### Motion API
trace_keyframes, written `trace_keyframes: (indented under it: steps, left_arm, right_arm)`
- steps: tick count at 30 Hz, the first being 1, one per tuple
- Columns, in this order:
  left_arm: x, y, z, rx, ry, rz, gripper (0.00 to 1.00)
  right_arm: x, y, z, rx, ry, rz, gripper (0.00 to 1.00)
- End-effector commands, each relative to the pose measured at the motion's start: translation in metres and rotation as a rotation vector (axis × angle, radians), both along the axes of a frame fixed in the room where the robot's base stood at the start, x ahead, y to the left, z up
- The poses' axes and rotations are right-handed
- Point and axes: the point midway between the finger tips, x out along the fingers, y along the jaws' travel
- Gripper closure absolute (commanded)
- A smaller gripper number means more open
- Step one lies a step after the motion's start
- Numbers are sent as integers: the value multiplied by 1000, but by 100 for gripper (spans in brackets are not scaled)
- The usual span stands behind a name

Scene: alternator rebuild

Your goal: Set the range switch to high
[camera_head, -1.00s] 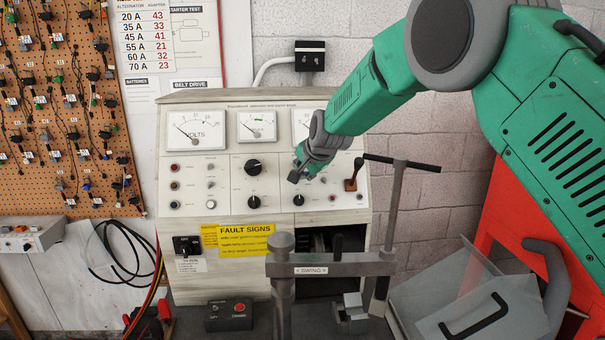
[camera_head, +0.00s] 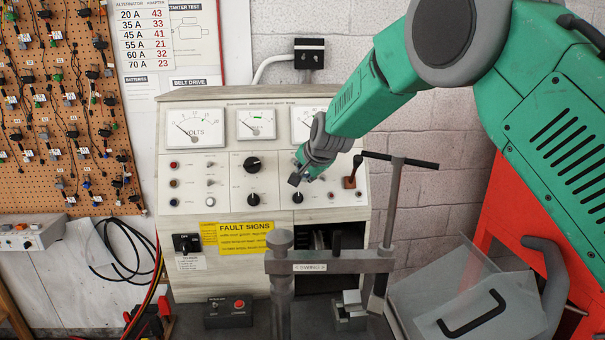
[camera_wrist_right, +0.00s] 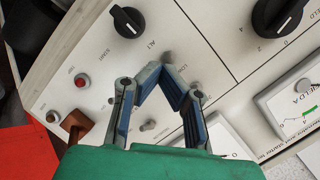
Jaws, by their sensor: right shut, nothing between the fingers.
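The test bench panel (camera_head: 230,215) carries knobs, toggles and dials. In the right wrist view a small grey toggle (camera_wrist_right: 167,57) sits just past the fingertips, with a partly covered label beginning "LO" beside it. Its setting is not clear, and I cannot confirm that it is the range switch. My right gripper (camera_head: 294,180) is shut and empty, close to the panel above a black knob (camera_head: 298,198). In the wrist view the gripper's tips (camera_wrist_right: 160,69) meet beside the toggle; I cannot tell whether they touch it. My left gripper is not in view.
A second grey toggle (camera_wrist_right: 148,125) and a brown-handled lever (camera_head: 350,182) are near the gripper. A grey T-handled post (camera_head: 392,220) and the "SWING" clamp bar (camera_head: 345,265) stand in front of the bench at lower right. A yellow fault sign (camera_head: 246,238) is lower left.

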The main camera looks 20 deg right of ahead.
Motion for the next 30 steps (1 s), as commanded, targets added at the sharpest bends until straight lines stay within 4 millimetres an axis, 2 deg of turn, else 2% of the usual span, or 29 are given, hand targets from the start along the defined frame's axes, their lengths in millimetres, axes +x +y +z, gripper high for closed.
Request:
trace_keyframes:
  steps: [10, 21, 30]
  left_arm:
    - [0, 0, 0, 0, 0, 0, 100]
    - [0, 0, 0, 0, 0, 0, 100]
    - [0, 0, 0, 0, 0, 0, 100]
  right_arm:
    - [0, 0, -1, 0, -1, 0, 100]
    - [13, -4, 5, 0, -1, 0, 100]
    - [14, -4, 6, 0, -1, -1, 100]
